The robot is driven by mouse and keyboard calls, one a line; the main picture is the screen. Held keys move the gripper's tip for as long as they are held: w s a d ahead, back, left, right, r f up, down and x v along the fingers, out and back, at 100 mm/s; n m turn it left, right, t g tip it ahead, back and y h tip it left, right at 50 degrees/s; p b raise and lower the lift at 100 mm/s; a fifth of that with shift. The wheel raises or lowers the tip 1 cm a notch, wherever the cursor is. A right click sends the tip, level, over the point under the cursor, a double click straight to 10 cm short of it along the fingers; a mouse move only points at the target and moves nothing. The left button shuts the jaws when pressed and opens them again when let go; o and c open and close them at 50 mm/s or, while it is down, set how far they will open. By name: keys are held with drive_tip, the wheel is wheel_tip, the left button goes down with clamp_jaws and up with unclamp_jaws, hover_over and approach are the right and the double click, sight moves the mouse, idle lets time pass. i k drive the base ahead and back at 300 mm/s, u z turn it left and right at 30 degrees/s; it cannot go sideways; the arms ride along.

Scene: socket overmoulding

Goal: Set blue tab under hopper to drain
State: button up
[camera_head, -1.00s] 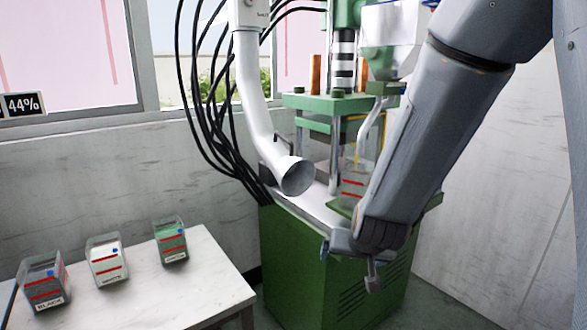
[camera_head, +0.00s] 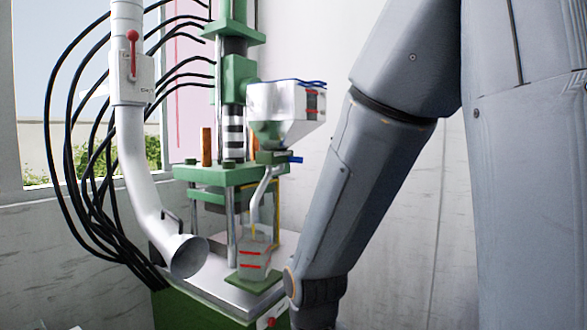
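The hopper (camera_head: 286,110) is a clear and white funnel with a blue rim, mounted on the right side of the green press. Under it, the small blue tab (camera_head: 297,160) sticks out to the right of the green fitting below the hopper. A pale curved tube (camera_head: 258,200) runs down from this fitting to a clear container with red lines (camera_head: 254,262), which stands on a green plate on the press. My grey arm comes down in front at the right of the press. My gripper is below the bottom edge and out of view.
A white extraction duct with a flared mouth (camera_head: 188,256) hangs left of the container, with a red lever (camera_head: 133,50) higher up. Black cables (camera_head: 75,150) loop at the left. The space right of the hopper is open up to my arm.

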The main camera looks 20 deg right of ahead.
sight(296, 160)
drive_tip(key=z, duration=0.4)
drive_tip(key=k, duration=0.45)
drive_tip(key=z, duration=1.25)
drive_tip(key=i, duration=0.85)
drive_tip(key=u, duration=0.7)
drive_tip(key=i, duration=0.5)
drive_tip(key=u, duration=0.4)
